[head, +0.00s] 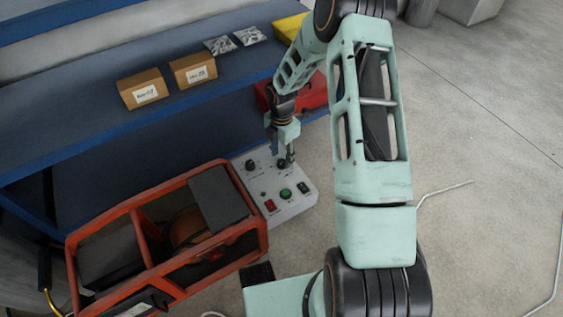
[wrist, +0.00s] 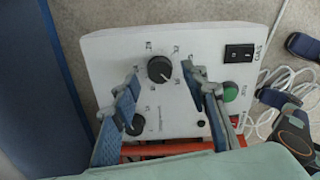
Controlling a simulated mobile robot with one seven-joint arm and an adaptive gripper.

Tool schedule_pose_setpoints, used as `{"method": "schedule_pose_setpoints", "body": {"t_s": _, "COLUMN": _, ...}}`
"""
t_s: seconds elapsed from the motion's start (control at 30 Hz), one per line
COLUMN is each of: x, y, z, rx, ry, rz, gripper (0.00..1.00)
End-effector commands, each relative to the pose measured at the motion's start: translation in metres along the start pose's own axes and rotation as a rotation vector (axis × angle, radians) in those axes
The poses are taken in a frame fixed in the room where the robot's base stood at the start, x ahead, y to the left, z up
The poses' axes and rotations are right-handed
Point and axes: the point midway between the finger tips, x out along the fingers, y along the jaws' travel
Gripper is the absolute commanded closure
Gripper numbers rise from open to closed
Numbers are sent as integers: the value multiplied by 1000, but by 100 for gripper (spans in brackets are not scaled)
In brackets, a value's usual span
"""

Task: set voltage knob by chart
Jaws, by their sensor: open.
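The white control panel (head: 293,202) stands beside the orange-framed machine, below the blue bench. In the wrist view the panel (wrist: 200,50) fills the middle. A black knob (wrist: 159,69) with a pale pointer line sits among printed marks too small to read. A second black knob (wrist: 134,124) is lower left, partly behind a finger. My gripper (wrist: 168,84) is open, its two fingers on either side of the upper knob and apart from it. In the head view my gripper (head: 282,160) is over the panel's upper part and hides some of it. I cannot make out a chart.
The panel also has a black switch (wrist: 239,53), a green button (wrist: 230,91) and a red switch (head: 270,206). The orange frame (head: 262,222) is close at left. Two labelled boxes (head: 142,90) (head: 193,71) stand on the blue bench (head: 80,130). White cable lies on the floor at right.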

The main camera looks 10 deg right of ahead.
Motion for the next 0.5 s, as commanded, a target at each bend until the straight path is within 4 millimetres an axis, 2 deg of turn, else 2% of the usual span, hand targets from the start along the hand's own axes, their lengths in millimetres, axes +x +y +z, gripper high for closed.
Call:
{"method": "schedule_pose_setpoints", "body": {"t_s": 0.03, "x": 10, "y": 0, "z": 0, "rx": 0, "ry": 1, "rz": -1, "gripper": 59}}
{"method": "schedule_pose_setpoints", "body": {"t_s": 0.2, "x": 22, "y": 0, "z": 1, "rx": 2, "ry": -1, "rz": 0, "gripper": 59}}
{"method": "schedule_pose_setpoints", "body": {"t_s": 0.5, "x": 23, "y": 0, "z": 1, "rx": 2, "ry": -1, "rz": 0, "gripper": 59}}
